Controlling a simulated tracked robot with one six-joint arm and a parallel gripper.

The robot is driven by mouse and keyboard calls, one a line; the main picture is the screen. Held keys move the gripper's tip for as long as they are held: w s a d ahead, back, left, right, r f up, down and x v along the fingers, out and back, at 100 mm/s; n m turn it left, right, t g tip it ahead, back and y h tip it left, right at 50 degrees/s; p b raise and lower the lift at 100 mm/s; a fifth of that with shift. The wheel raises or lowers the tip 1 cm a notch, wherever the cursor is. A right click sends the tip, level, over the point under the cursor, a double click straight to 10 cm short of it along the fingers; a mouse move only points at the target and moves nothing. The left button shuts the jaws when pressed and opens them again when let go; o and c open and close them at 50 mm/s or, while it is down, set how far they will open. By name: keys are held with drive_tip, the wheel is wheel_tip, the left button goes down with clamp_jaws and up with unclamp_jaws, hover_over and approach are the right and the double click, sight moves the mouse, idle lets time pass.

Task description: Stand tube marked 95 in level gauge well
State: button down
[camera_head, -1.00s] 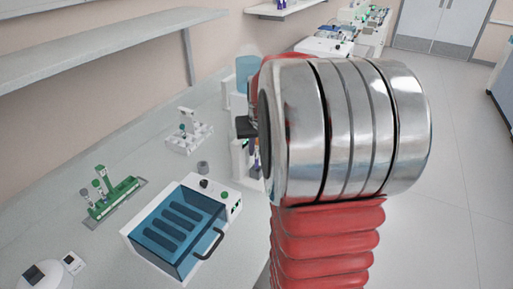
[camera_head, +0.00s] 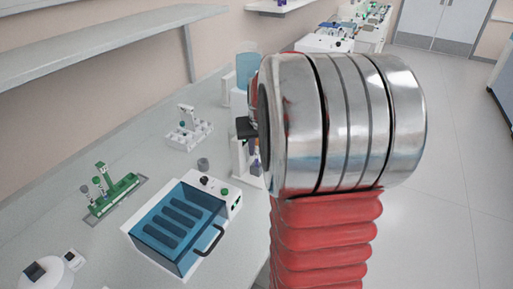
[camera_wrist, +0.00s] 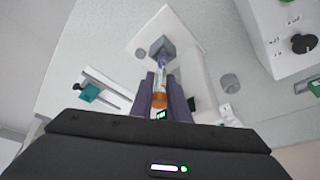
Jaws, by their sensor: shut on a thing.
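In the wrist view my gripper (camera_wrist: 161,78) has its two purple fingers closed on a slim clear tube with an orange cap (camera_wrist: 159,100). A small lit green mark shows by the cap, too small to read. The tube's far end points at a grey block (camera_wrist: 168,45) on a white plate (camera_wrist: 190,62), which looks like the level gauge well. I cannot tell whether the tube end is inside it or above it. In the head view my arm hides the fingers and the tube; only a dark part of my gripper shows.
A blue-lidded box (camera_head: 178,222) with a handle stands on the bench. A green rack with tubes (camera_head: 115,190) is at left, a white rack (camera_head: 190,133) behind. A small grey cylinder (camera_head: 203,164) stands near the box. A white knobbed unit (camera_wrist: 285,35) fills the wrist view's upper right.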

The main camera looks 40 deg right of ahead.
drive_tip(key=shift+f, duration=0.45)
drive_tip(key=c, duration=1.7)
unclamp_jaws()
drive_tip(key=shift+o, duration=0.4)
drive_tip(key=shift+a, duration=0.1)
drive_tip(key=shift+r, duration=0.15)
drive_tip(key=v, duration=1.3)
drive_tip(key=shift+r, duration=0.15)
drive_tip(key=shift+s, duration=0.15)
